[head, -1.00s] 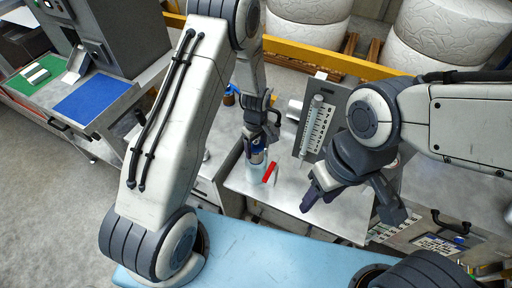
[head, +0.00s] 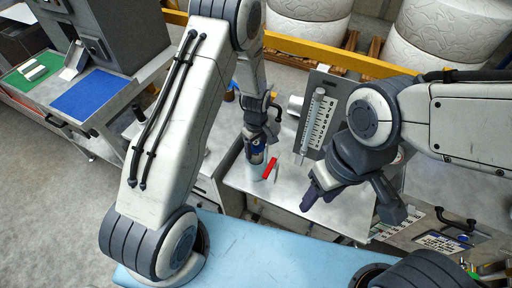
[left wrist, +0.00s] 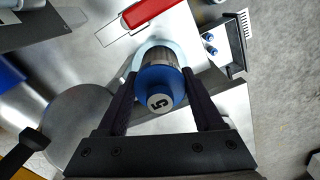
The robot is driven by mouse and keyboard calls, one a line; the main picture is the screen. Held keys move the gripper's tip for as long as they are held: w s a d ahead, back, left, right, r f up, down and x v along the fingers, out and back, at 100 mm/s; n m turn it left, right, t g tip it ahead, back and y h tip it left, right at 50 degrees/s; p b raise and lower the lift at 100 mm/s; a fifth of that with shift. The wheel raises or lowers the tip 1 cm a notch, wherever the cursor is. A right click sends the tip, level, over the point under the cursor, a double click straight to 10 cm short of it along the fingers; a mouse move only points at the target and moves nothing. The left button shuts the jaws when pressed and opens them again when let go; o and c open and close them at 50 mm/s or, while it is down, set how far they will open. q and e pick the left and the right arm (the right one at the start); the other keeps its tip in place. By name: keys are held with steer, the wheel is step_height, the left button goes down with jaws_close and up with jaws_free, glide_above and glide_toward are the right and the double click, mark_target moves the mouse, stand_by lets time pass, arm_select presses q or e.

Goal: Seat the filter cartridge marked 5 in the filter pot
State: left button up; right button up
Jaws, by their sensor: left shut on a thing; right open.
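The filter cartridge marked 5 (left wrist: 160,88) has a blue cap with a white label and a metal body. My left gripper (left wrist: 163,100) is shut on it, one finger on each side of the cap. The cartridge also shows in the head view (head: 255,149), upright below my left gripper (head: 256,135). A pale, clear round vessel, apparently the filter pot (left wrist: 183,52), is directly beyond the cartridge's lower end. How far the cartridge is inside it is hidden. My right gripper (head: 350,207) is open and empty above the table's right part.
A red-handled item (head: 270,168) lies close beside the pot. A numbered gauge panel (head: 318,118) stands behind, between my arms. A side bench with a blue mat (head: 85,98) is at far left.

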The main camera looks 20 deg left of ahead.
arm_select(q)
steer(key=shift+f+b, duration=0.45)
steer(key=shift+f, duration=0.25)
steer(key=o, duration=1.4)
steer(key=shift+w+r+b, duration=0.1)
steer(key=shift+r+b, duration=0.2)
steer(key=shift+r, duration=0.25)
step_height(320, 180, up, 9)
steer(key=shift+r+b, duration=0.2)
steer(key=shift+b, duration=1)
steer(key=shift+d, duration=0.1)
